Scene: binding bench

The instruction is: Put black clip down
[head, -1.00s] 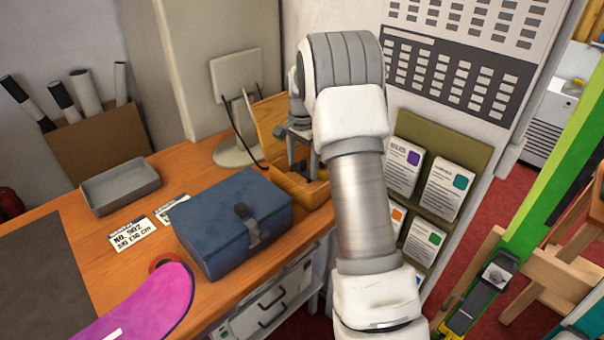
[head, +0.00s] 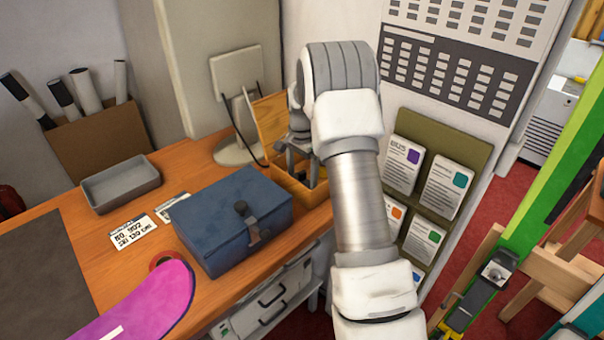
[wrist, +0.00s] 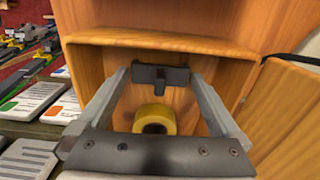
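In the wrist view the black clip (wrist: 160,75) spans the space between the two fingertips of my gripper (wrist: 160,80), which is shut on it. The open wooden box (wrist: 150,39) lies beyond the fingers, and a yellow roll (wrist: 154,120) rests inside it. In the head view my gripper (head: 302,172) points down at the wooden box (head: 318,194), whose lid (head: 268,118) stands up. I cannot make out the clip in the head view. Whether the clip touches the box is unclear.
The shut blue box (head: 215,222) stands just left of the wooden box. A grey tray (head: 120,188) and labels lie farther left. A card rack (head: 440,150) hangs on the wall to the right. Bare bench (head: 90,235) shows between tray and mat.

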